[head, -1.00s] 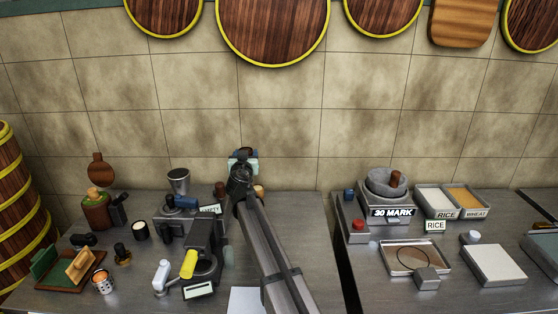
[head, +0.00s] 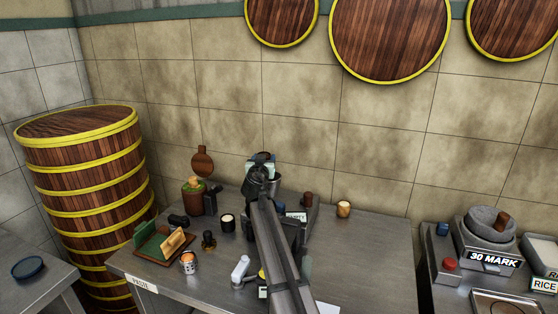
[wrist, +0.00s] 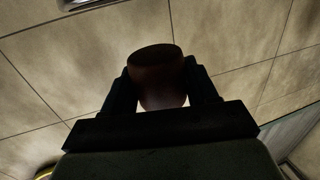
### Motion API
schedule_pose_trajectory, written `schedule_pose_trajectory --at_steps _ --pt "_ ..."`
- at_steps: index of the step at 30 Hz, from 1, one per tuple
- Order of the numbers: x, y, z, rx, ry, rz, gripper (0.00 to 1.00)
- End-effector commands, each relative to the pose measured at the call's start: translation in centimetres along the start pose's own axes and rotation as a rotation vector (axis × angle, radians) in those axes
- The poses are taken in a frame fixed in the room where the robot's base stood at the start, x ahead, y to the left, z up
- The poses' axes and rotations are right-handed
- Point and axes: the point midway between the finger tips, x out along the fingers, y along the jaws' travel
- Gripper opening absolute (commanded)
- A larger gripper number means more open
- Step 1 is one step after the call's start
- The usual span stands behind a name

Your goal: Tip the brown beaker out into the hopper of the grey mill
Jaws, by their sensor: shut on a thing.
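My gripper (wrist: 158,95) is shut on the brown beaker (wrist: 158,72), a dark red-brown cylinder between the two fingers in the wrist view. In the head view my gripper (head: 262,162) is raised in front of the back wall, over the left table, and my arm hides most of the beaker. I cannot tell its tilt or its contents. The grey mill (head: 311,214) stands behind my arm, mostly hidden, with a small label at its right side. My gripper is above the mill's area; its hopper is largely covered, and the gap to the beaker is unclear.
Left of my arm stand a green-brown bottle (head: 193,197), a black cup (head: 228,222), a tray with a wooden block (head: 174,244) and a patterned cup (head: 189,263). A tan cup (head: 344,209) stands to the right, with bare tabletop (head: 370,250) around it. Stacked steamers (head: 85,190) rise at left.

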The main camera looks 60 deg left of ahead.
Motion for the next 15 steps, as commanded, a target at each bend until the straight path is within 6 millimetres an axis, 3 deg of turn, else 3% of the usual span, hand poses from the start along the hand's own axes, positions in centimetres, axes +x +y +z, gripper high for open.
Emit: schedule_pose_trajectory --at_steps 4,15 --pt "-0.11 -1.08 0.21 0.000 0.000 -0.011 0.00" --pt "-0.16 -1.20 0.25 0.000 0.000 -0.012 0.00"
